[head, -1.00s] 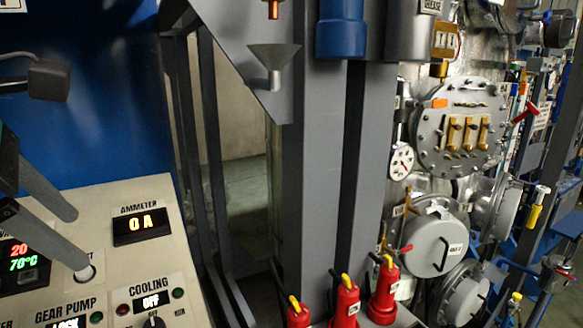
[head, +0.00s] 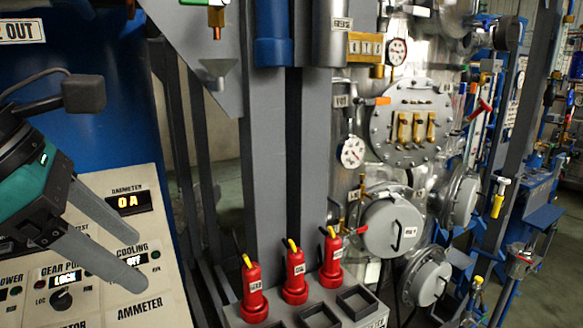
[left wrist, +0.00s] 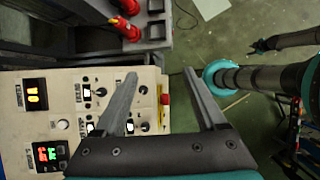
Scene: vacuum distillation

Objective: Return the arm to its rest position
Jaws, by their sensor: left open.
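My left gripper (head: 132,262) comes in from the left in the head view, with its two grey fingers apart and nothing between them. It hangs in front of the control panel (head: 90,205), which has an ammeter display (head: 127,202) reading 0 A. In the left wrist view the two fingers (left wrist: 160,95) are spread, one over the panel (left wrist: 60,95) and the other over bare floor beside its edge. The finger gap is empty. My right arm shows at the right of the left wrist view, with its gripper (left wrist: 262,45) too small to judge.
Several red extinguisher-like bottles with yellow levers, such as this one (head: 294,272), stand on a grey rack (head: 372,318) right of the panel. Grey columns (head: 265,130) rise behind them. A metal vessel with round hatches (head: 392,228) stands further right.

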